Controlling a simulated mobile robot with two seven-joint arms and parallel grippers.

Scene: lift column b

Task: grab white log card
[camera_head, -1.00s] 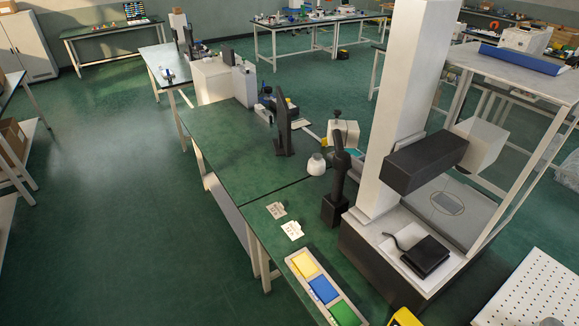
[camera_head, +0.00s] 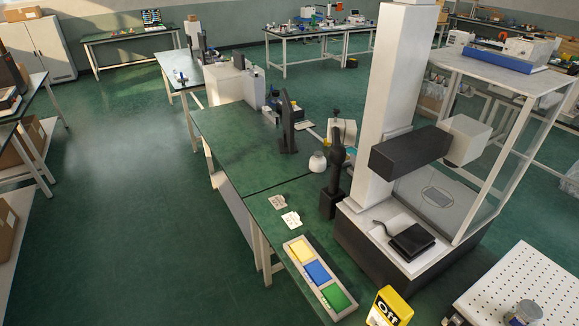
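Two small cards lie flat on the green bench top near its front left edge. The nearer white card (camera_head: 292,220) looks brighter. The farther card (camera_head: 278,201) looks slightly greyer or beige. Both carry faint dark marks too small to read, so I cannot tell which is the log card. They lie apart from each other, with nothing on top of them. Neither of my grippers shows in the head view.
A tray (camera_head: 318,283) with yellow, blue and green blocks lies nearer. A black post device (camera_head: 334,185) and a white jar (camera_head: 317,162) stand behind and right. A white column machine (camera_head: 396,110) fills the right. Open floor (camera_head: 150,230) lies left of the green bench (camera_head: 235,150).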

